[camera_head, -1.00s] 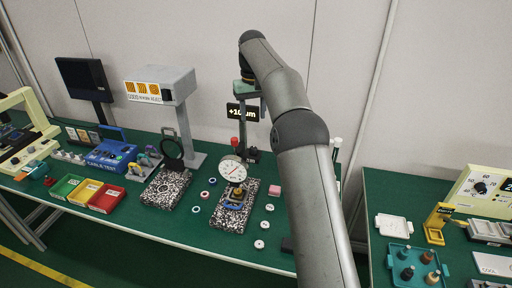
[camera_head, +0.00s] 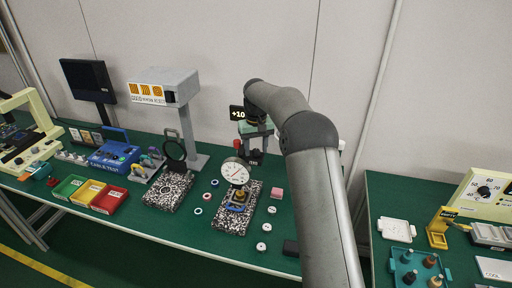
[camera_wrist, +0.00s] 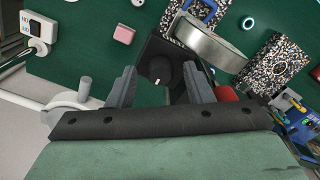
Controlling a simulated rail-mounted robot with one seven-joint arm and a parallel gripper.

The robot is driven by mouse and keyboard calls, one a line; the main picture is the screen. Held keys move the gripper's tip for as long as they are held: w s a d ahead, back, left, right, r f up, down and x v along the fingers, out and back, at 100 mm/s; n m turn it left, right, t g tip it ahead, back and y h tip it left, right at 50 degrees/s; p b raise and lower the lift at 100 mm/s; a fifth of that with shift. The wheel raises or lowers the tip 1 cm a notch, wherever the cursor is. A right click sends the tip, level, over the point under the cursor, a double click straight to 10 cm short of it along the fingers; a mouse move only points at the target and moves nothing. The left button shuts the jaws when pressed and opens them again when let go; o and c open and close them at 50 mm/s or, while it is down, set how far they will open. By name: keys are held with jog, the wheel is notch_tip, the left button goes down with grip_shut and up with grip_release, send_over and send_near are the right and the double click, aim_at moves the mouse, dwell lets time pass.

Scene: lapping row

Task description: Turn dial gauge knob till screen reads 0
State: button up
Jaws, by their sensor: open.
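The white round dial gauge (camera_head: 236,171) stands on a speckled black-and-white plate; its needle is too small to read. The black screen (camera_head: 237,113) behind it shows "+10", and my arm covers its right part. My gripper (camera_wrist: 160,70) is open, with one finger on each side of a dark round knob (camera_wrist: 158,69) with a pale mark, on a black block. The fingers look apart from the knob; their height over it is unclear. A silver round housing (camera_wrist: 220,47), probably the gauge from above, is just beyond the right finger. In the head view my gripper (camera_head: 254,142) hangs behind the gauge.
A red part (camera_wrist: 227,93) is close to my right finger. The speckled plate (camera_head: 232,222) carries the gauge stand.

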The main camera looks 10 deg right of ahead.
jog(key=c, duration=1)
jog(key=m, duration=0.4)
jog(key=shift+r+m+p, duration=0.1)
jog(key=shift+m+p, duration=0.3)
jog(key=m, duration=0.4)
jog(key=shift+m+p, duration=0.3)
jog(key=shift+p, duration=0.05)
jog(key=m, duration=0.4)
jog(key=shift+p, duration=0.3)
jog(key=m, duration=0.4)
jog(key=shift+p, duration=0.3)
jog(key=shift+m, duration=0.4)
